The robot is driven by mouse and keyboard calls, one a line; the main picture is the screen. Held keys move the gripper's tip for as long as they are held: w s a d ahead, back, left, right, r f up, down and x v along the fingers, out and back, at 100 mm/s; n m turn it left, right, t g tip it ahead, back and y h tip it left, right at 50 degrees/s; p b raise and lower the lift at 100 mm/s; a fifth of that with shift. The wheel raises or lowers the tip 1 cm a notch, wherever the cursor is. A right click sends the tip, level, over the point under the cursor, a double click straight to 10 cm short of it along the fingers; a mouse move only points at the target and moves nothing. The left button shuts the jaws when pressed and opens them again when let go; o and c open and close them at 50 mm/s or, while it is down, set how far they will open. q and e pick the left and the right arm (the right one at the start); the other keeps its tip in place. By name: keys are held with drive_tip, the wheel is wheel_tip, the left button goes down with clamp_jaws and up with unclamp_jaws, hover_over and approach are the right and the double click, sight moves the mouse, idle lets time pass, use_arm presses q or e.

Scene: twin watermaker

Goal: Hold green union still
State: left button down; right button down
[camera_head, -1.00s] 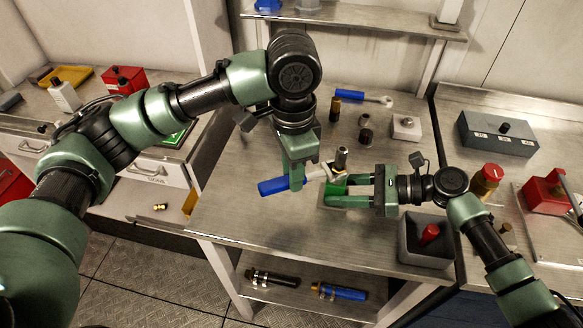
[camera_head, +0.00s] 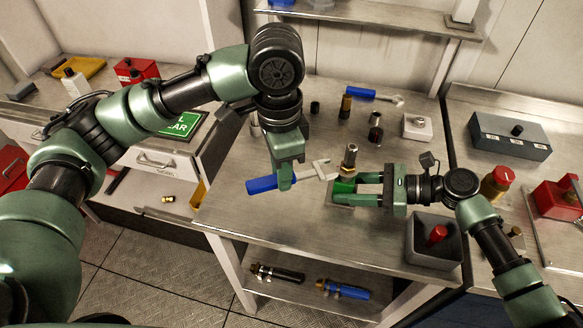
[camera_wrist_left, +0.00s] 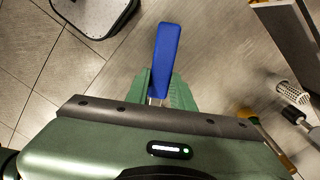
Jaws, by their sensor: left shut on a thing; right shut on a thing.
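The green union (camera_head: 343,186) stands on the middle bench with a metal fitting (camera_head: 350,157) upright on top of it. My right gripper (camera_head: 357,189) reaches in from the right and is shut on the green union, partly hiding it. My left gripper (camera_head: 285,180) points down and is shut on a wrench with a blue handle (camera_head: 261,185). The wrench's pale open head (camera_head: 321,170) points right, just left of the union and apparently apart from it. In the left wrist view the blue handle (camera_wrist_left: 165,55) shows between the fingers; the union is not clearly visible there.
A grey bin (camera_head: 433,262) with a red part stands right of the union, near the front edge. Behind stand several small dark and brass fittings (camera_head: 375,128), another blue-handled wrench (camera_head: 360,94) and a white box (camera_head: 417,127). A lower shelf holds two cylinders.

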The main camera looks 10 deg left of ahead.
drive_tip(key=c, duration=0.8)
unclamp_jaws()
drive_tip(key=shift+o, duration=0.2)
drive_tip(key=shift+d, duration=0.1)
drive_tip(key=v, duration=1.1)
drive_tip(key=shift+d+r, duration=0.15)
drive_tip(key=shift+d, duration=0.25)
